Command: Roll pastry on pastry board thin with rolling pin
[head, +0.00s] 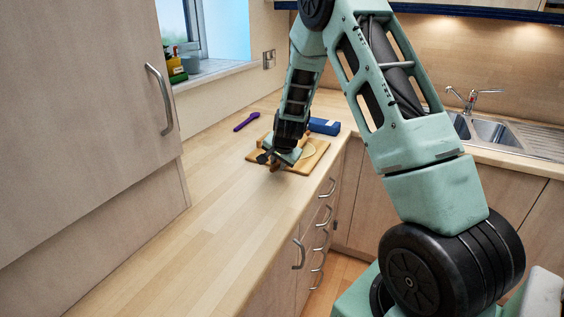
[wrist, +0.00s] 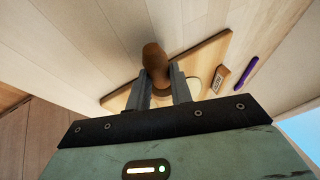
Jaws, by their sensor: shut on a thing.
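My gripper (head: 271,160) is low over the wooden pastry board (head: 257,156) on the worktop. In the wrist view my gripper (wrist: 160,82) is shut on the brown wooden rolling pin (wrist: 153,58), whose rounded end sticks out past the fingers. The pin (head: 275,169) is mostly hidden by the gripper in the head view. The pale round pastry (head: 308,150) lies on the board, right of the gripper; its edge also shows in the wrist view (wrist: 191,84). I cannot tell whether the pin touches the pastry. The board also shows in the wrist view (wrist: 207,53).
The worktop (head: 190,220) in front is clear. A sink (head: 490,131) is at right.

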